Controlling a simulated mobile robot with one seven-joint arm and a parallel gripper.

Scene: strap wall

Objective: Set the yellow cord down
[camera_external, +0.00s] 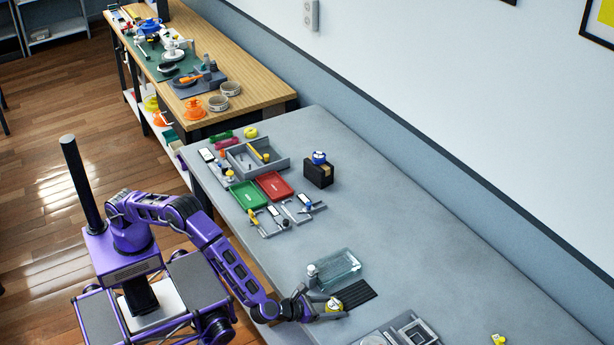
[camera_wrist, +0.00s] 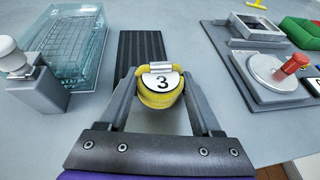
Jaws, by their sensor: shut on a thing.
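The yellow cord (camera_wrist: 160,99) is a compact coil with a white tag marked 3 in the wrist view. My gripper (camera_wrist: 161,88) has one finger on each side of the coil and is shut on it. In the external view the yellow cord (camera_external: 334,304) shows at the end of my gripper (camera_external: 324,305), over the near edge area of the grey table (camera_external: 440,255). A dark ribbed mat (camera_wrist: 140,52) lies just beyond the coil. I cannot tell whether the coil touches the table.
A clear glass tray (camera_wrist: 75,45) and a grey block with a white knob (camera_wrist: 35,88) stand to the left. A grey fixture with a red handle (camera_wrist: 278,75) stands to the right. Open table lies beyond the mat.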

